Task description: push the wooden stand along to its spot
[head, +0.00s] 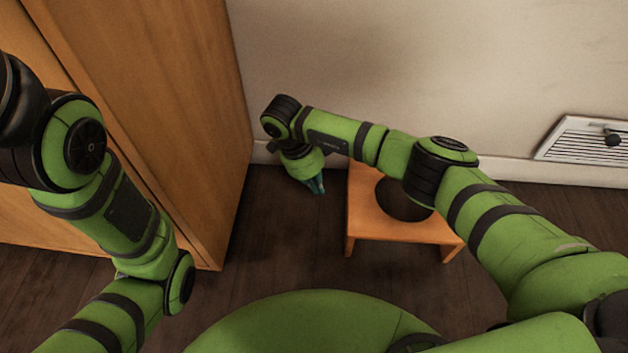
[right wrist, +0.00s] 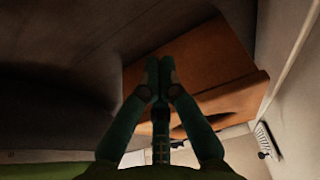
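The wooden stand (head: 385,228) is a low orange-brown stool with a dark round opening in its top. It stands upright on the dark floor near the back wall, and my right arm hides part of it. My right gripper (head: 317,186) is just left of the stand, pointing down, with a small gap seeming to lie between them. In the right wrist view its two fingers (right wrist: 159,72) are together and hold nothing, and the stand (right wrist: 215,62) is beyond them. My left gripper is out of view; only the left arm shows.
A tall wooden cabinet (head: 150,90) stands at the left, with bare dark floor (head: 275,240) between it and the stand. The pale wall (head: 400,60) with its baseboard is behind. A white vent (head: 580,142) is at the right.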

